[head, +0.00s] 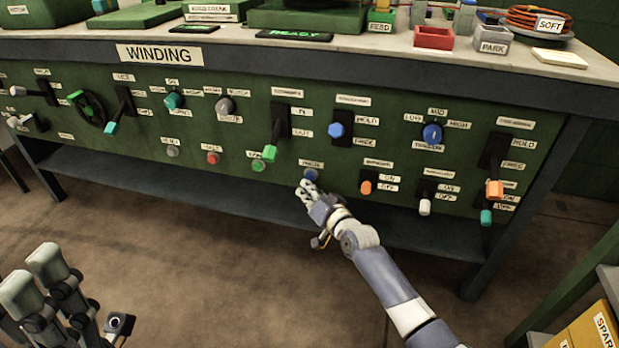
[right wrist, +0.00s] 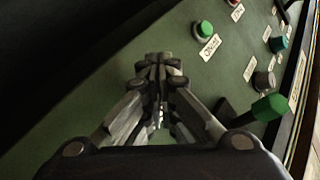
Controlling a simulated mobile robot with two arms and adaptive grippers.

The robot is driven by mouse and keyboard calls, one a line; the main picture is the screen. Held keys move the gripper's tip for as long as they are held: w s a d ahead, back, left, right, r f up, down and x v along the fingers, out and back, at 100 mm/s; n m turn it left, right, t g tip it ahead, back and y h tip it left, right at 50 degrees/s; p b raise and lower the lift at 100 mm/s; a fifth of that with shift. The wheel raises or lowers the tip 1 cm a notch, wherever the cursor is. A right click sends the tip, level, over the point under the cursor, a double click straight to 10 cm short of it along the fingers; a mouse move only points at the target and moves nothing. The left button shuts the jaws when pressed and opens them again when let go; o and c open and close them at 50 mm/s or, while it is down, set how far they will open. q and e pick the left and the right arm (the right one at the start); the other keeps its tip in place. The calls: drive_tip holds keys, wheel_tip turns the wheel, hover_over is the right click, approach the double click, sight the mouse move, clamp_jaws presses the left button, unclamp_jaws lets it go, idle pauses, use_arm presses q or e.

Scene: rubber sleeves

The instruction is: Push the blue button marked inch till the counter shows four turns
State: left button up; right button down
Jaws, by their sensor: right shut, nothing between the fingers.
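The blue button (head: 311,174) sits low on the green front panel, below a small label that seems to read inch. My right gripper (head: 307,187) is shut and empty, with its fingertips just below and in front of the blue button; I cannot tell whether they touch it. In the right wrist view the closed fingers (right wrist: 160,66) point at the green panel, and the blue button is hidden. My left gripper (head: 36,277) hangs at the lower left, away from the panel; its opening is unclear. I cannot make out a turn counter.
A green-handled lever (head: 270,150) and green button (head: 259,165) are left of the blue button. An orange switch (head: 366,187) is close on its right. A dark sign reading ready (head: 295,35) lies on the bench top. The floor in front is clear.

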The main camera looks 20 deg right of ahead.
drive_tip(key=shift+w+d, duration=0.1)
drive_tip(key=shift+w, duration=0.05)
idle(0.3)
drive_tip(key=shift+w+d, duration=0.15)
drive_tip(key=shift+w, duration=0.05)
drive_tip(key=shift+w+d+b, duration=0.2)
drive_tip(key=shift+w+b, duration=0.1)
drive_tip(key=shift+b, duration=0.1)
idle(0.5)
drive_tip(key=shift+s+a+p, duration=0.45)
drive_tip(key=shift+s+p, duration=0.2)
drive_tip(key=shift+p, duration=0.15)
